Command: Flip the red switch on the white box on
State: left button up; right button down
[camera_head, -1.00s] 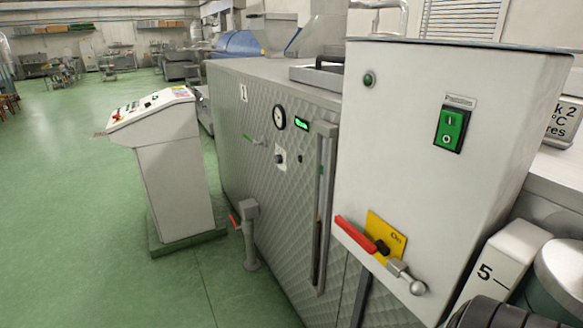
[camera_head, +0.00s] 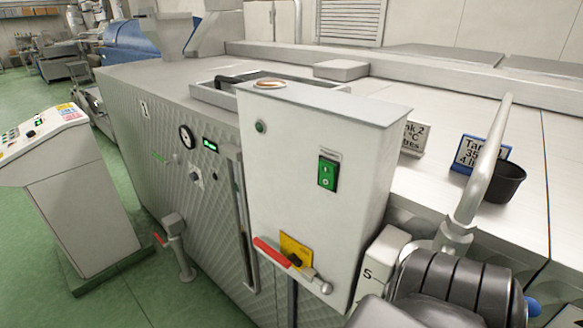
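The white box (camera_head: 312,190) stands upright at the front of the metal machine, near the middle of the view. On its front low down is a red-handled lever (camera_head: 272,252) over a yellow plate (camera_head: 296,250), with a metal ball end at its lower right. The lever slants down to the right. Higher up is a green rocker switch (camera_head: 328,173) marked I and O, and a small round green lamp or button (camera_head: 260,127). No red rocker shows; the lever's handle is the red part on the box. Neither of my grippers is in view.
A control console (camera_head: 75,185) stands at the left on the green floor. The quilted metal machine (camera_head: 170,165) has a gauge, a green display and a low red-handled valve (camera_head: 172,245). A black bowl (camera_head: 503,182) and tank signs (camera_head: 478,153) sit at the right. Dark ribbed hardware fills the lower right.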

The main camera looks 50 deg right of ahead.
aim_at(286, 262)
jog(key=z, duration=1.5)
jog(key=i, duration=0.2)
jog(key=z, duration=0.25)
